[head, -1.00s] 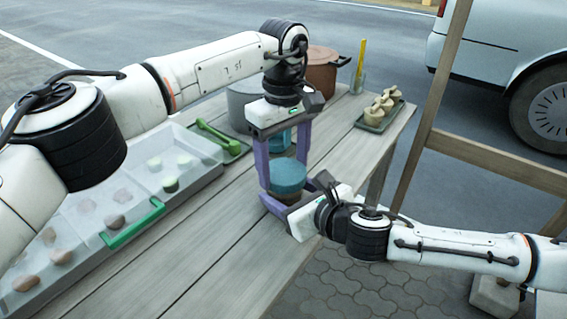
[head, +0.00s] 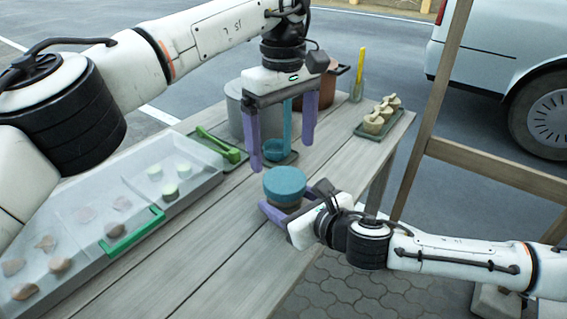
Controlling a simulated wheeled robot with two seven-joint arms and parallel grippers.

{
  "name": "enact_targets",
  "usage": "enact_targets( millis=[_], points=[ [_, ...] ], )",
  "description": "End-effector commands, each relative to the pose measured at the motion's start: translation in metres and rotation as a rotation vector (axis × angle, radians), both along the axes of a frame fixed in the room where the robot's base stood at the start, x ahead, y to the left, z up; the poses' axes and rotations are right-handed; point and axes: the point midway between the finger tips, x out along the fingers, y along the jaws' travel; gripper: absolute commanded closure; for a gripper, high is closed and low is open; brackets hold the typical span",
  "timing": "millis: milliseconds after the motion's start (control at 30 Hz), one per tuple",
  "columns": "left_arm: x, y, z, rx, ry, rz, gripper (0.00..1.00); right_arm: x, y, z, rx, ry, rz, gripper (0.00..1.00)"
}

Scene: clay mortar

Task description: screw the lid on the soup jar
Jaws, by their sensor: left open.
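The soup jar (head: 284,203) is upright near the table's right edge, its brownish body mostly hidden below a teal lid (head: 285,181). The lid sits on top of the jar and looks level; how tightly it is seated I cannot tell. My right gripper (head: 279,207) comes in low from the right, its purple fingers on either side of the jar body, shut on it. My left gripper (head: 282,154) is above and behind the lid, pointing down with its purple fingers wide apart. It is empty and clear of the lid.
A teal utensil (head: 275,150) stands behind the jar. A grey pot (head: 236,108), brown pot (head: 327,90), green tongs (head: 218,145) and a tray of pale pieces (head: 377,124) are farther back. A divided clear container (head: 190,190) is left. Bare planks lie between.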

Motion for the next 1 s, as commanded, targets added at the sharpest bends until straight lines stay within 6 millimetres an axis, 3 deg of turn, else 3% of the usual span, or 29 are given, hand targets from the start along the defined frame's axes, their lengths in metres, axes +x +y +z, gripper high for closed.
enact_targets(
  millis=[100,233,667,700,800,1000],
  points=[
    [0.000,-0.001,0.025,0.000,-0.003,0.000,0.11,0.000,-0.001,-0.001,-0.002,0.001,-0.002,1.00],
    [0.000,-0.001,0.040,-0.001,-0.001,0.000,0.11,0.000,-0.001,-0.001,-0.002,0.001,-0.002,1.00],
    [-0.001,0.000,0.050,-0.001,0.001,-0.002,0.11,0.000,-0.001,-0.001,-0.002,0.001,-0.002,1.00],
    [-0.001,0.000,0.049,-0.001,0.001,-0.002,0.11,0.000,-0.001,-0.001,-0.002,0.001,-0.002,0.37],
    [-0.001,0.000,0.049,0.000,0.001,-0.001,0.11,0.000,-0.001,-0.001,-0.002,0.001,-0.001,0.20],
    [-0.001,0.000,0.049,0.000,0.001,-0.001,0.11,0.000,0.000,0.000,-0.001,0.001,-0.001,0.18]
  ],
)
